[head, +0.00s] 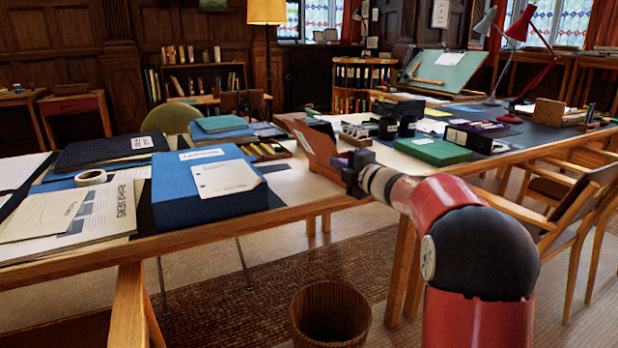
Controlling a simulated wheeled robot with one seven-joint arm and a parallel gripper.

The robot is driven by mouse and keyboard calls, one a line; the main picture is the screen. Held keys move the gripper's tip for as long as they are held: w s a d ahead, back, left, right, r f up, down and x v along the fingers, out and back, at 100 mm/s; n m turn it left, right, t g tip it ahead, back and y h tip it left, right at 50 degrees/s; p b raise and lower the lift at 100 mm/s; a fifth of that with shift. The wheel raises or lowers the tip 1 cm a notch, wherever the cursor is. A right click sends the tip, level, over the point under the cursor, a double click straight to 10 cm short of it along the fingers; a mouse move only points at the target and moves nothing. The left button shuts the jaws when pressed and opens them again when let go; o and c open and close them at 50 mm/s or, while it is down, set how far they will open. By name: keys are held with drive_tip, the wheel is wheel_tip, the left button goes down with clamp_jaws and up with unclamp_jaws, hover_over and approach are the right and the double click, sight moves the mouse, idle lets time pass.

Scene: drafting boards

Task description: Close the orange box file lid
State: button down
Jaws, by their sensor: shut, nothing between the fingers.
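The orange box file (312,148) is at the near edge of the desk in the middle of the head view. Its lid appears as a brown-orange panel standing up at a tilt, so the file looks open. My gripper (342,163) is shut and empty, close to the right side of the panel. I cannot tell whether it touches the panel. The gripper and my red arm hide part of the file's right side.
A blue box file (205,200) with a paper on top stands to the left. A green box file (433,151) and dark holders (398,128) stand to the right. A wicker basket (330,315) is on the floor below. A wooden chair (560,215) stands at the right.

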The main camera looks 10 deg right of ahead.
drive_tip(key=shift+w+d+r+p, duration=0.4)
drive_tip(key=shift+d+r+p, duration=0.25)
drive_tip(key=shift+p, duration=0.2)
drive_tip(key=shift+d, duration=0.1)
drive_tip(key=shift+w+d+r+p, duration=0.35)
drive_tip(key=shift+d+p, duration=0.15)
drive_tip(key=shift+d, duration=0.15)
drive_tip(key=shift+w+d+r, duration=0.1)
drive_tip(key=shift+d, duration=0.05)
